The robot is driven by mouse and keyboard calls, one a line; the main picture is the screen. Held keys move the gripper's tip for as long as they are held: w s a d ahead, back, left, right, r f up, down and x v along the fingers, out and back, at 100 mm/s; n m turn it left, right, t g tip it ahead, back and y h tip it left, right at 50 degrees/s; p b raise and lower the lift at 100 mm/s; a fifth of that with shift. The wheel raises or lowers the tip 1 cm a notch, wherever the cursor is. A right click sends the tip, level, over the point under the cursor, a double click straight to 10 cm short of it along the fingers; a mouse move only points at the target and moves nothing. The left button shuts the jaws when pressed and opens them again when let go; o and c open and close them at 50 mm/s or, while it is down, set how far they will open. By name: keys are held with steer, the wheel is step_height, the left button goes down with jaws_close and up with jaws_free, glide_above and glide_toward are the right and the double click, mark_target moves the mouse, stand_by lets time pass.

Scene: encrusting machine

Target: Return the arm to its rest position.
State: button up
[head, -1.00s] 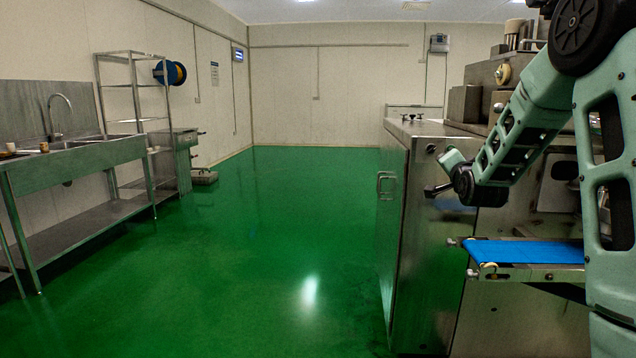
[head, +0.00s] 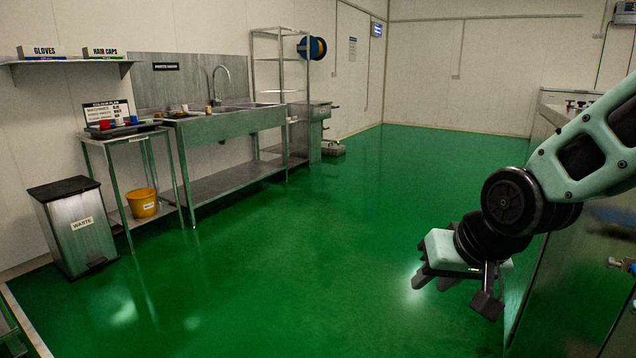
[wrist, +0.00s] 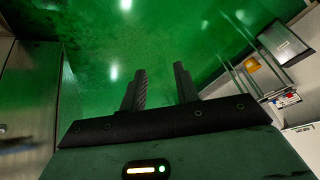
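My gripper (head: 458,290) hangs at the end of my pale green arm at the right of the head view, over the green floor. In the wrist view my gripper (wrist: 160,88) shows two dark fingers standing apart with only floor between them. It is open and empty. My arm is bent, with the wrist low and close to the steel machine cabinet (head: 578,275) at the right. I cannot tell from this view how wide the gap to the cabinet is.
A steel sink bench (head: 235,122), a small side table (head: 118,140), an orange bucket (head: 142,203) and a waste bin (head: 75,225) line the left wall. The green floor (head: 270,270) between is clear. A steel panel (wrist: 30,100) is at the wrist view's left.

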steer(key=s+a+f+n+g+h, duration=0.1)
steer(key=s+a+n+g, duration=0.2)
steer(key=s, duration=0.7)
steer(key=s+a+f+n+g, duration=0.15)
steer(key=s+n, duration=0.25)
steer(key=s, duration=0.6)
step_height(320, 180, up, 13)
steer(key=g+p, duration=0.1)
steer(key=p, duration=1.2)
steer(key=shift+s+n+h, duration=0.2)
steer(key=shift+n+h, duration=0.1)
